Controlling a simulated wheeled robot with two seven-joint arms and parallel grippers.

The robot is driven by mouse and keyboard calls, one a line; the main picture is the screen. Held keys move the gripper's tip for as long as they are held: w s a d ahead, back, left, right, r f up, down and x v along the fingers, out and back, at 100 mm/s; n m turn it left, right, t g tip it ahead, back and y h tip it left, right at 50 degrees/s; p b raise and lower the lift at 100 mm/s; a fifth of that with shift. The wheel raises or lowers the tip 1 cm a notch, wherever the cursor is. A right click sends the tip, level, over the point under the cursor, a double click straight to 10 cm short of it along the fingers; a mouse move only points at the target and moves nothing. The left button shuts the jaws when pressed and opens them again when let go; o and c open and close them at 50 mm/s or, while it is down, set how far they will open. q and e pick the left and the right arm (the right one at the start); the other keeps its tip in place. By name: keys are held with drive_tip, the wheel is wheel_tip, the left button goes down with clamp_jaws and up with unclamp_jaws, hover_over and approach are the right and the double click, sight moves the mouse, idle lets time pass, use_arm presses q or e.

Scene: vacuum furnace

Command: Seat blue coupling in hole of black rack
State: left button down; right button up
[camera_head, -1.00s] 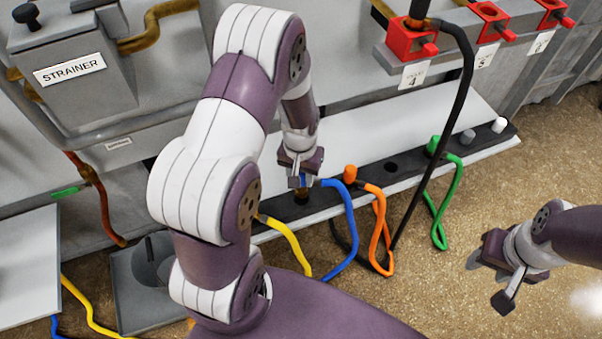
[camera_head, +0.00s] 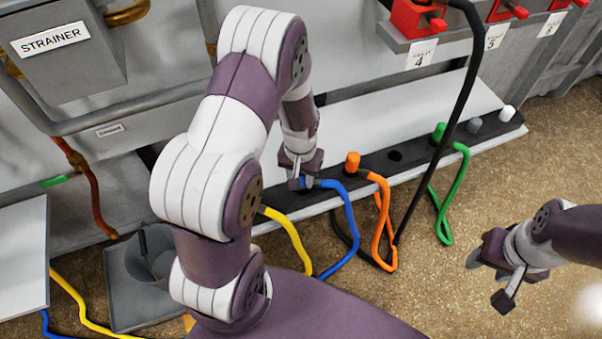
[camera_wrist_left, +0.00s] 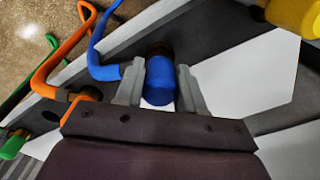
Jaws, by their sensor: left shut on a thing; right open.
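My left gripper (camera_head: 303,182) is shut on the blue coupling (camera_wrist_left: 161,84), with one finger on each side of it. A blue hose (camera_head: 348,215) runs from the coupling down to the floor. The coupling's brown end (camera_wrist_left: 158,49) meets the black rack (camera_head: 420,150) in the left wrist view. How deep it sits in the hole is hidden by the gripper and coupling. An empty hole (camera_head: 394,156) shows in the rack beside the orange coupling (camera_head: 352,162). My right gripper (camera_head: 489,280) is open and empty over the floor at right.
Orange, green (camera_head: 439,132), grey and white (camera_head: 507,113) couplings stand along the rack. A yellow coupling (camera_wrist_left: 297,15) is near my left gripper. A black hose (camera_head: 440,140) hangs in front of the rack. The strainer box (camera_head: 60,50) is at upper left. Floor at right is clear.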

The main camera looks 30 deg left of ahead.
use_arm(q)
drive_tip(key=shift+f, duration=0.3)
idle(0.6)
drive_tip(key=c, duration=0.6)
unclamp_jaws()
wheel_tip(320, 180, up, 12)
drive_tip(key=p, duration=0.4)
drive_tip(key=shift+s+p, duration=0.1)
drive_tip(key=shift+p, duration=0.3)
drive_tip(key=shift+r, duration=0.35)
drive_tip(key=s+d+r+m, duration=0.2)
drive_tip(key=s+d+r, duration=0.3)
drive_tip(key=s, duration=0.4)
wheel_tip(320, 180, up, 27)
drive_tip(key=t+p, duration=0.1)
drive_tip(key=p, duration=2.4)
drive_tip(key=shift+w, duration=0.2)
